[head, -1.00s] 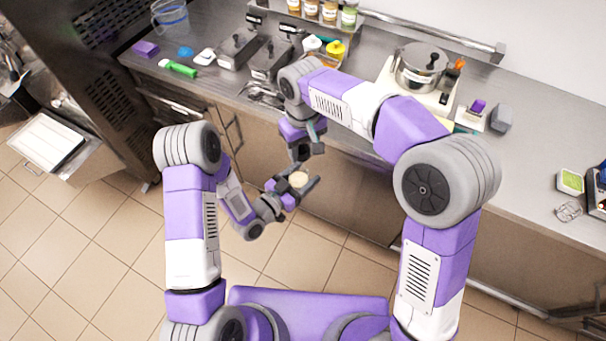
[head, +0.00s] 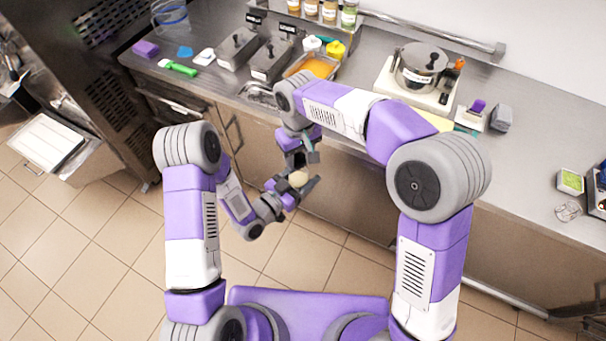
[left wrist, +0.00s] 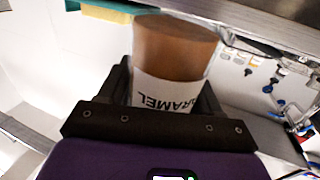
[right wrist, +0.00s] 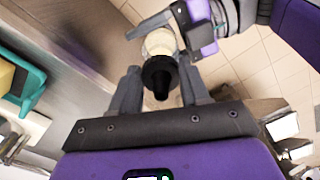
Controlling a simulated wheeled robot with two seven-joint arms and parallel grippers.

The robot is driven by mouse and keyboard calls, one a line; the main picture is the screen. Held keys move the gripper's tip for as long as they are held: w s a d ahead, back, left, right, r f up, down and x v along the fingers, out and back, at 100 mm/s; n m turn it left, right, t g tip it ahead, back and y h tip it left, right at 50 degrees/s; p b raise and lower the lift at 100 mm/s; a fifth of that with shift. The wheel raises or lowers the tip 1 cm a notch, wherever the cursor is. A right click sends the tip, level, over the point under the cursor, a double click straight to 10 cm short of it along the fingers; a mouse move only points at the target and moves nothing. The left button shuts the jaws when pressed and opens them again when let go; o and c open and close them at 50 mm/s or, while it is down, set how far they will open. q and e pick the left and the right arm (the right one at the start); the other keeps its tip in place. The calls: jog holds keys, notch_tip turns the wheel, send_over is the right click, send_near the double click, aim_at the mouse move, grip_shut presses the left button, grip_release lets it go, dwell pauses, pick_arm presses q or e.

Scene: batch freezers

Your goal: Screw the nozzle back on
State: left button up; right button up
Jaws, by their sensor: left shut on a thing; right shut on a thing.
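My left gripper (head: 292,187) is shut on the caramel bottle (head: 298,179), held in the air in front of the counter. In the left wrist view the bottle (left wrist: 174,60) is brown with a white label whose letters appear upside down. My right gripper (head: 304,159) is just above the bottle. In the right wrist view it is shut on a black nozzle (right wrist: 160,76). The bottle's pale top (right wrist: 159,42) shows right behind the nozzle, roughly in line with it. I cannot tell whether nozzle and bottle touch. In the head view the nozzle is hidden.
The steel counter (head: 540,130) runs behind my grippers. The tiled floor (head: 90,240) in front is clear.

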aim_at(299, 179)
jog(key=shift+s+f, duration=0.1)
dwell(0.5)
jog(key=shift+f, duration=0.1)
jog(key=shift+f, duration=0.8)
jog(key=shift+f, duration=0.55)
